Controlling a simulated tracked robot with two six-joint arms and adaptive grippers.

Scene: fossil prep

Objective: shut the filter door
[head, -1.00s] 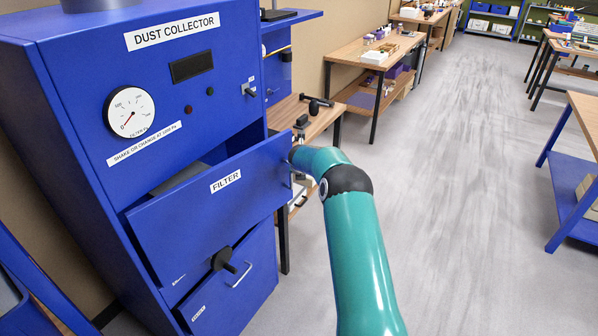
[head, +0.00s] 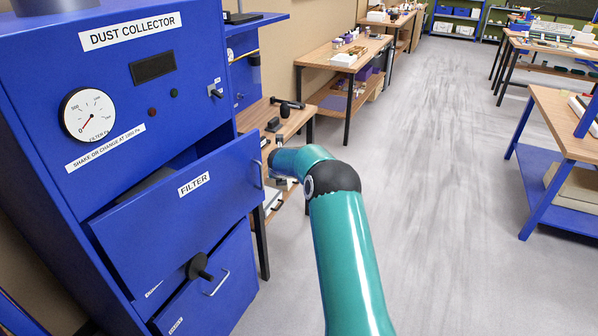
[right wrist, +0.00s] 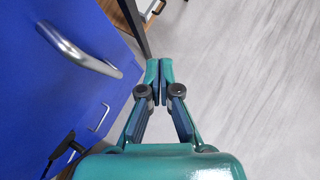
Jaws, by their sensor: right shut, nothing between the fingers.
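The blue filter door (head: 165,225), with a white FILTER label, stands ajar on the dust collector (head: 110,110). A dark gap shows above its top edge. A metal handle (right wrist: 75,48) on a blue panel shows close up in the right wrist view. My right arm reaches in beside the door's right end in the head view, where its gripper cannot be made out. In the right wrist view my right gripper (right wrist: 159,72) has its fingertips together and empty, to the right of the blue panel and apart from the handle. My left gripper is in neither view.
Below the filter door is a lower blue panel (head: 215,300) with a thin handle, and a black knob (head: 199,267) sits between them. A wooden bench (head: 285,122) with tools stands just behind. The grey floor (head: 420,160) to the right is open.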

